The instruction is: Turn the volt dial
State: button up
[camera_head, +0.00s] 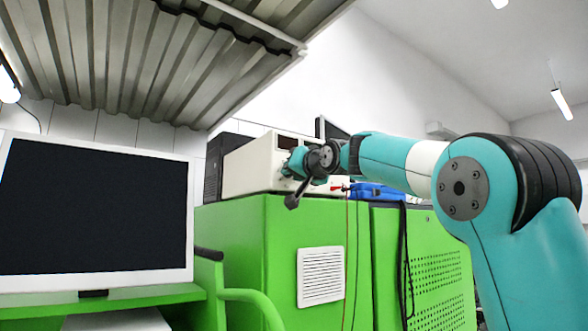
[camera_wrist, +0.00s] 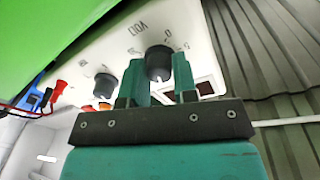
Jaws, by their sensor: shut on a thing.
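The volt dial (camera_wrist: 158,56) is a dark round knob on the pale front panel of the instrument in the wrist view. The panel's lettering appears upside down, with what looks like VOLT beside this knob. My gripper (camera_wrist: 158,75) has its teal fingers on either side of the dial and is shut on it. In the head view my gripper (camera_head: 297,162) is at the front of the cream instrument box (camera_head: 250,166), and the dial is hidden there.
A second dark knob (camera_wrist: 105,84) sits close beside my fingers. Red plugs (camera_wrist: 58,87) with cables are on the same panel. The box stands on a green cabinet (camera_head: 235,225), with a blue case (camera_head: 378,191) nearby. A monitor (camera_head: 95,205) stands left.

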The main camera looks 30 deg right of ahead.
jog(key=m+g+p, duration=0.1)
jog(key=m+p, duration=0.3)
jog(key=m, duration=0.7)
jog(key=shift+m, duration=0.4)
dwell(0.3)
jog(key=o, duration=0.9)
jog(key=shift+d, duration=0.1)
jog(key=s+b, duration=0.1)
jog(key=s, duration=0.4)
jog(key=s+b, duration=0.2)
jog(key=s, duration=0.4)
jog(key=s+a+r+b, duration=0.1)
jog(key=s, duration=0.5)
jog(key=shift+s+b, duration=0.2)
jog(key=shift+b, duration=0.2)
